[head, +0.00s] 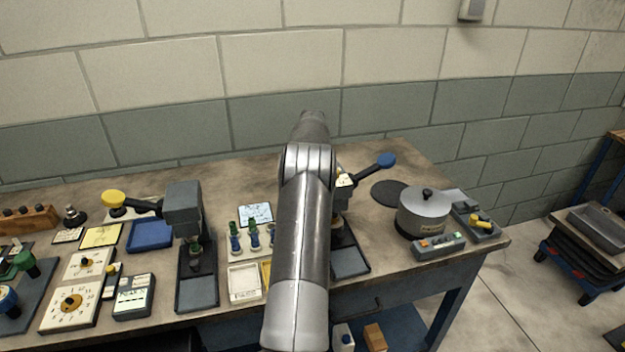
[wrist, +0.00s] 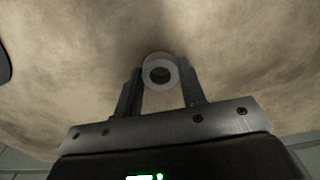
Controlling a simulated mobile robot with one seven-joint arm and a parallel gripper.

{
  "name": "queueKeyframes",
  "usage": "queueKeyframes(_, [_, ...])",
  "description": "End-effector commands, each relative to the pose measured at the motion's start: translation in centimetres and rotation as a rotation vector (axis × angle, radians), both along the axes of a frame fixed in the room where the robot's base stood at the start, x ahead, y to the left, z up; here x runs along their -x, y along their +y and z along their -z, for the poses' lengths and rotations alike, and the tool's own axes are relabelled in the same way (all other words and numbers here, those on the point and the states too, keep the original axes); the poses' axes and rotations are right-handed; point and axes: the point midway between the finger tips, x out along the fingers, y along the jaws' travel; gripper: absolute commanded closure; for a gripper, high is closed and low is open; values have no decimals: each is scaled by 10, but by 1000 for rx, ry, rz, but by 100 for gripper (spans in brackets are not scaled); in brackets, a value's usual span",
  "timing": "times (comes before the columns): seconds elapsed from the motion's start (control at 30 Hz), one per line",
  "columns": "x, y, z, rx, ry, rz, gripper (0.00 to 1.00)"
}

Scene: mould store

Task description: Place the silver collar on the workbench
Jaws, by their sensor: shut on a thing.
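The silver collar (wrist: 146,72) is a pale grey ring with a dark hole, seen in the wrist view between the fingertips. My gripper (wrist: 160,80) is shut on it, one finger on each side. The brown, stained workbench top (wrist: 60,60) fills the wrist view behind the collar. I cannot tell whether the collar touches it. In the head view the workbench (head: 285,165) runs across the picture, and my arm reaches over its middle towards the back. There my arm hides the gripper and the collar.
A lidded pot (head: 422,212) and a dark round disc (head: 389,193) stand on the right. A blue-knobbed lever (head: 385,160) is right of my arm. A yellow-knobbed press (head: 183,208), green bottles (head: 253,238) and a blue tray (head: 150,235) are left. The bench's back strip looks mostly clear.

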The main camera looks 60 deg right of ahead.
Motion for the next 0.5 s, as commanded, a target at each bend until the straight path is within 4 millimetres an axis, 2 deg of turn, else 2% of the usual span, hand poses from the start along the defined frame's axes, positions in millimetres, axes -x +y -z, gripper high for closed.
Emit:
queueKeyframes(0.07, [0,0,7,-1,-1,0,89])
queueKeyframes(0.4, [0,0,10,1,-1,-1,89])
queueKeyframes(0.43, [0,0,10,1,-1,-1,62])
queueKeyframes(0.5, [0,0,10,1,-1,-1,56])
